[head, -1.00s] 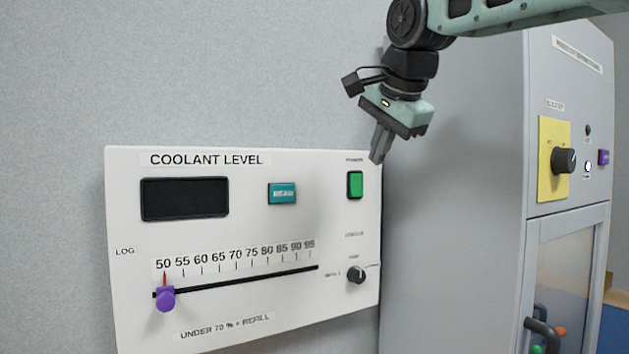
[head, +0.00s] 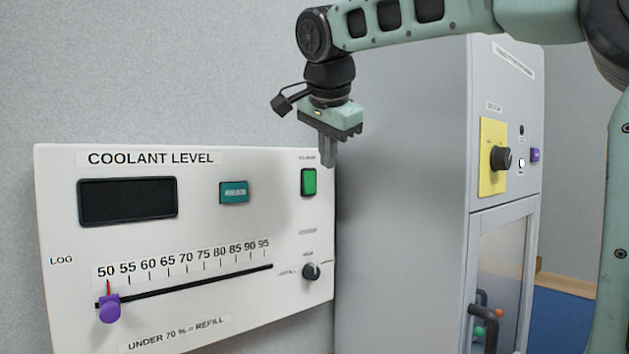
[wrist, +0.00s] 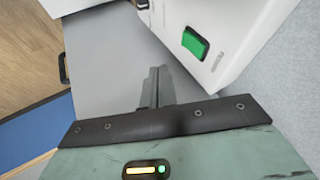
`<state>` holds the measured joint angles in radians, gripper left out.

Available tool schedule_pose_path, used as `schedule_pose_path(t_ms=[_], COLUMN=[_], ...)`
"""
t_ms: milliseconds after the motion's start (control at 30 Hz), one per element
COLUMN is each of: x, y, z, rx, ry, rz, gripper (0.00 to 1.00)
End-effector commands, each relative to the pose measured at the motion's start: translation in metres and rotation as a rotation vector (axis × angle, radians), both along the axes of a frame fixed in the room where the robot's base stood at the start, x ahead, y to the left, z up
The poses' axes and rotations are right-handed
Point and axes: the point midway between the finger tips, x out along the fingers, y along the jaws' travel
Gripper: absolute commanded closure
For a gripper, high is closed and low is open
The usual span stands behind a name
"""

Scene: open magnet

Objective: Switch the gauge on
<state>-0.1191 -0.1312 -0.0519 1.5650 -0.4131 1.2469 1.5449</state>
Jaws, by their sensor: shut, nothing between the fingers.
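The coolant level gauge is a white panel (head: 180,325) on the wall, with a dark, blank display (head: 128,200). Its green power switch (head: 309,182) is at the panel's upper right; it also shows in the wrist view (wrist: 195,42). My gripper (head: 329,163) is shut and empty, pointing down, just right of and slightly above the switch in the head view. In the wrist view the closed fingers (wrist: 157,78) are left of and below the switch, apart from it.
The panel also has a teal read button (head: 234,192), a purple slider (head: 110,309) at 50 and a black knob (head: 312,271). A grey cabinet (head: 400,200) stands close on the right, with a yellow plate (head: 492,184) and a knob (head: 501,158).

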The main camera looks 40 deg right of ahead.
Motion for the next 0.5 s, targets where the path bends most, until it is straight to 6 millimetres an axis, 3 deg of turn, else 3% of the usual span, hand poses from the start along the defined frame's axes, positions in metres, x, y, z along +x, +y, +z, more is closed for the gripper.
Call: schedule_pose_path(t_ms=[300,500], x=[0.029,0.058], y=[-0.023,-0.021], z=[-0.052,-0.053], rx=[0.0,0.0], ry=[0.005,0.002], rz=[0.0,0.002], gripper=[1.0,1.0])
